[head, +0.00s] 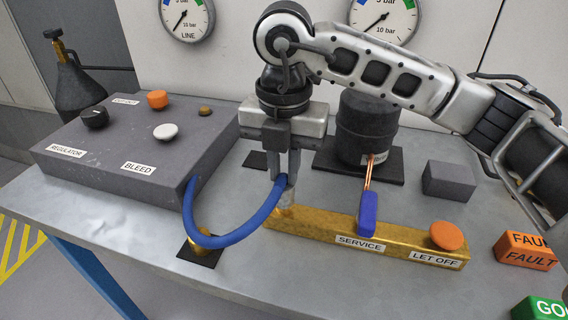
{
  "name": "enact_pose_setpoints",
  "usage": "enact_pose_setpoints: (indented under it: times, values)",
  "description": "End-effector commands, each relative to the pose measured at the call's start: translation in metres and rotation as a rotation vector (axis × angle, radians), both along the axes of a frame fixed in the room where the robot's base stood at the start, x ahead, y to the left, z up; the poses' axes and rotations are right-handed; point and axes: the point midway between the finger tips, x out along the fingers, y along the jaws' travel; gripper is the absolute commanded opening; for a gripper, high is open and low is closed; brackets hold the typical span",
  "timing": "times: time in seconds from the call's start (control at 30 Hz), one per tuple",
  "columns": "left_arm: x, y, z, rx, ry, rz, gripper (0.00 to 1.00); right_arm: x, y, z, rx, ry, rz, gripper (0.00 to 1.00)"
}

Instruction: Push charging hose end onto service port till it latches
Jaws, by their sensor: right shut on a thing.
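My right gripper (285,178) points straight down over the left end of the brass block (315,230). It is shut on the end of the blue charging hose (225,240). A pale metal piece (287,200) shows just below the fingers, above the block's left end, where the service port seems to be. I cannot tell port from hose fitting here, or whether they are latched. The hose loops down from the grey box and up to the fingers. The block carries a SERVICE label (360,243) and a blue lever (367,212). My left gripper is out of view.
The grey regulator box (140,150) stands at left with knobs on top. A brass fitting on a black pad (200,252) lies under the hose. An orange knob (446,236), a dark compressor (366,128), a grey block (449,180) and orange FAULT block (525,250) stand to the right.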

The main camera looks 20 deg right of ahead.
Motion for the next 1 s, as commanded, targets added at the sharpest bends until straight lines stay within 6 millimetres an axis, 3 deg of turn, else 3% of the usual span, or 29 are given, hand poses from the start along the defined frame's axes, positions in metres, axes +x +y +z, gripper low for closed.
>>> enact_pose_setpoints:
  times: [0.03, 0.1, 0.37, 0.53, 0.67, 1.0]
  values:
    - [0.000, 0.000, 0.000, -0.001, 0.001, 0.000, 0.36, 0.000, 0.000, 0.000, -0.001, 0.001, 0.000, 0.23]
    - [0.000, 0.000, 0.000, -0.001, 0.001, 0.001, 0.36, 0.000, 0.000, 0.000, -0.001, 0.001, 0.000, 0.41]
    - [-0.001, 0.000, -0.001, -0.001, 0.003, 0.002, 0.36, 0.000, 0.000, 0.000, 0.000, 0.001, 0.000, 0.41]
    - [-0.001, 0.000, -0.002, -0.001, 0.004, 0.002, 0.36, 0.001, 0.000, 0.012, 0.000, -0.002, -0.001, 0.41]
    - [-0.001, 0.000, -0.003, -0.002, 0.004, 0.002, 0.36, 0.001, 0.000, 0.037, 0.001, -0.004, -0.001, 0.41]
    - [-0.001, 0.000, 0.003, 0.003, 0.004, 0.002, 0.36, 0.000, 0.000, 0.121, -0.001, -0.005, -0.002, 0.41]
